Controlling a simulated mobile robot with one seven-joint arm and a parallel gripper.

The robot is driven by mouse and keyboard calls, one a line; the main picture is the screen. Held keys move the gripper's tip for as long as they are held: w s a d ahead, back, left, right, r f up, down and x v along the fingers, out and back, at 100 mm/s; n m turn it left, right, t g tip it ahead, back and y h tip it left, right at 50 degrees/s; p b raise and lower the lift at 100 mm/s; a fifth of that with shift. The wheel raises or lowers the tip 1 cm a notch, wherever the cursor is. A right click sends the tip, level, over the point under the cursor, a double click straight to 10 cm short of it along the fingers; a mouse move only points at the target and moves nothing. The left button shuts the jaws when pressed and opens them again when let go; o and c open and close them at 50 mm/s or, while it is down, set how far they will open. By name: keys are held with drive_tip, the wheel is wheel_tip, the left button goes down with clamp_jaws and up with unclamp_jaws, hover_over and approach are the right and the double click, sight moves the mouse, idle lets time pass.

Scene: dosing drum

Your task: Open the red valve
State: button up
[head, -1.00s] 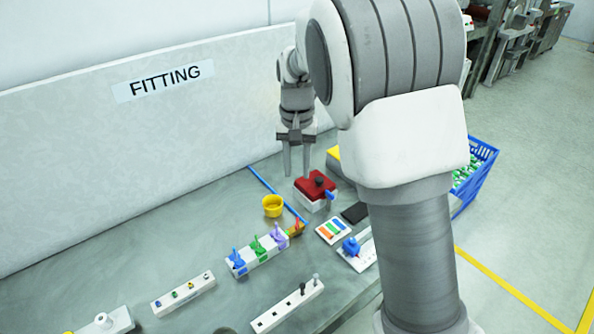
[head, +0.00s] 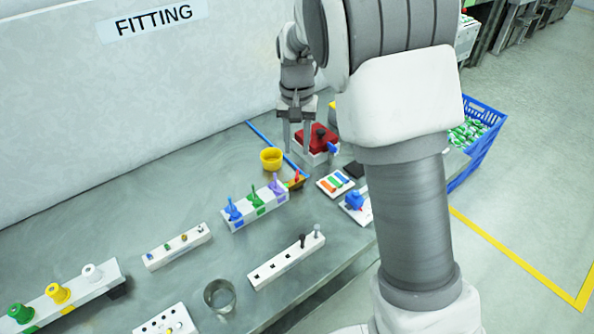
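A white valve block (head: 245,214) stands on the bench with upright handles in blue (head: 232,209), green (head: 256,196) and purple (head: 279,191). At its far right end a small red-orange handle (head: 296,179) sits over a yellow-brown part; it looks like the red valve, and its exact position is too small to tell. My gripper (head: 296,148) points down above the bench, behind that end of the block. Its two fingers are apart with nothing between them, close to the left side of a red box with a black knob (head: 319,136).
A yellow cup (head: 271,159) and a blue strip (head: 262,134) lie near my gripper.

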sight(297, 173)
wheel_tip(297, 173, down, 8)
drive_tip(key=shift+f+b, duration=0.2)
drive_tip(key=shift+b, duration=0.2)
clamp_jaws()
